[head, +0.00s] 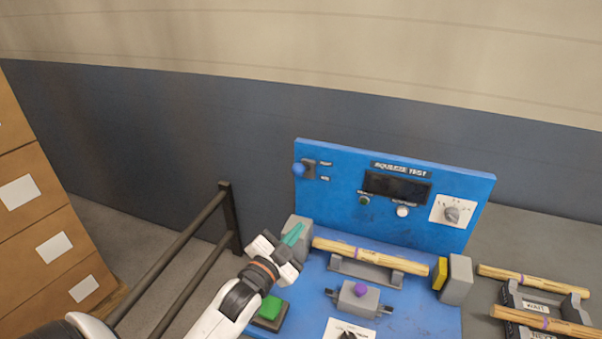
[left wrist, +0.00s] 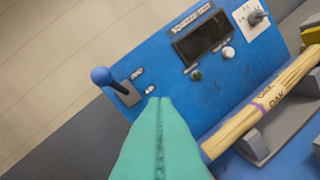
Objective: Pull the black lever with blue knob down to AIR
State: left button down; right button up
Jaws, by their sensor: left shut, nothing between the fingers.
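The black lever with the blue knob (head: 298,170) is at the upper left of the blue upright panel (head: 340,207). In the left wrist view the blue knob (left wrist: 101,76) stands out from a dark plate, with two small labels to its right, too blurred to read. The lever appears to point up and outward. My left gripper (head: 297,232), with teal fingers, is below the lever and apart from it. Its fingers (left wrist: 160,103) are shut together with nothing between them. My right gripper is not in view.
A grey block (head: 299,229) stands beside my left gripper. A green button (head: 270,308), a purple knob (head: 361,287) and a dial (head: 452,213) are nearby. A dark railing (head: 178,248) stands at the left.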

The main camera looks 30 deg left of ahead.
aim_at(301, 174)
pick_arm(q)
notch_tip(301, 174, up, 7)
jog(key=a+m+t+h, duration=0.1)
jog(key=a+m+t, duration=0.1)
jog(key=t, duration=0.2)
jog(key=shift+w+a+m, duration=0.2)
jog(key=shift+w+m, duration=0.2)
jog(key=w+p, duration=0.1)
jog(key=w, duration=0.2)
jog(key=w+a+r+p, duration=0.1)
jog(key=w+p, duration=0.1)
jog(key=w, duration=0.1)
jog(key=w+a+r+p, duration=0.1)
jog(key=w+p, duration=0.1)
jog(key=w, duration=0.1)
jog(key=shift+w, duration=0.1)
jog(key=shift+a+f, duration=0.35)
jog(key=shift+f, duration=0.1)
